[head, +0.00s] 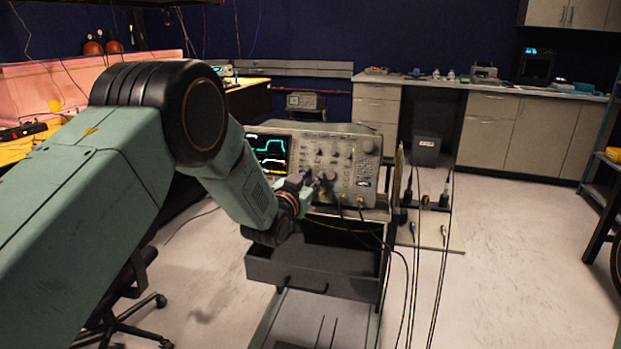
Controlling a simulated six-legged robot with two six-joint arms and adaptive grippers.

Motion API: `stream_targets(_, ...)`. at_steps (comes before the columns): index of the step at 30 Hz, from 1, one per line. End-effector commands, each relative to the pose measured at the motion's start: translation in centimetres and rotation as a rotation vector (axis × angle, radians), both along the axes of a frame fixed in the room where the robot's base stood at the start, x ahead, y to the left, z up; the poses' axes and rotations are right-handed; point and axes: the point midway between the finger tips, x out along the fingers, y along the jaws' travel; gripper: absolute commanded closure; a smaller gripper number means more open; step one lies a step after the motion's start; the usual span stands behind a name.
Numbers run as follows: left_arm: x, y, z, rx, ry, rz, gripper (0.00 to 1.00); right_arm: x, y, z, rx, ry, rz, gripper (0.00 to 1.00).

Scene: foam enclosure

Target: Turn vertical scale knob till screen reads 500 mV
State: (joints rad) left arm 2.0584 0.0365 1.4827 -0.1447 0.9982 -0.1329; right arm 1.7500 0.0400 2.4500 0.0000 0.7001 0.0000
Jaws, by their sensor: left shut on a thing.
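An oscilloscope (340,142) stands on top of a cart, with its knobs and buttons on the right half of its front. Its screen (268,152) is lit with cyan and white traces; any reading on it is too small to make out. My left gripper (318,184) is at the lower middle of the front panel, shut on a small knob there. The arm and gripper hide most of that knob, and I cannot tell whether it is the vertical scale knob. My right gripper is not in view.
Cables (400,270) hang from the oscilloscope's front and the cart's right side. An open drawer (315,268) juts out below the oscilloscope. A wheeled chair base (120,325) stands at lower left. The floor (500,260) to the right is clear.

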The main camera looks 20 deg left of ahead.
Motion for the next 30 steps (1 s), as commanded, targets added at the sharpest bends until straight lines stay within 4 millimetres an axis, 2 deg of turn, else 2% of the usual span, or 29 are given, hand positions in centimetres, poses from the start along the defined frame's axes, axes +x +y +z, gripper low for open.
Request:
stream_targets(11,0.0,0.3,0.0,0.123,0.007,-0.055,1.0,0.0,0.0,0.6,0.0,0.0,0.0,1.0)
stream_targets(30,0.1,0.7,0.4,0.655,0.027,-0.292,1.0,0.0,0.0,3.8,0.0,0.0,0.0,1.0)
